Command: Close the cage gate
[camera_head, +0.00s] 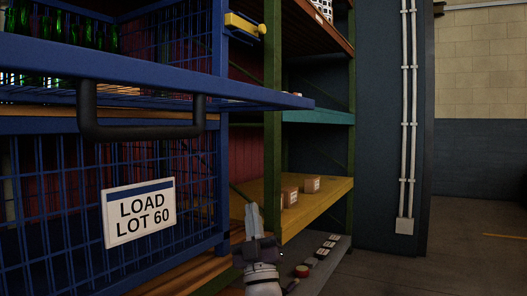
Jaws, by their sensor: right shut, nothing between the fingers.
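The blue cage gate (180,88) juts out toward me, seen almost edge-on, roughly level across the cage front, so it stands open. Its black handle (140,132) hangs below its front edge. The blue wire cage (60,208) fills the left side, with a white "LOAD LOT 60" sign (139,212) on its lower mesh. A yellow latch piece (243,24) sits on the cage's right post. My right gripper (251,213) points upward, shut and empty, below and right of the handle and apart from gate and cage. My left gripper is out of view.
Green bottles (73,33) stand inside the cage at upper left. A shelving rack with a yellow shelf (318,206) and small brown boxes (312,184) is behind my right gripper. Small items lie on the grey lower shelf (332,262). Open floor (470,240) is at right.

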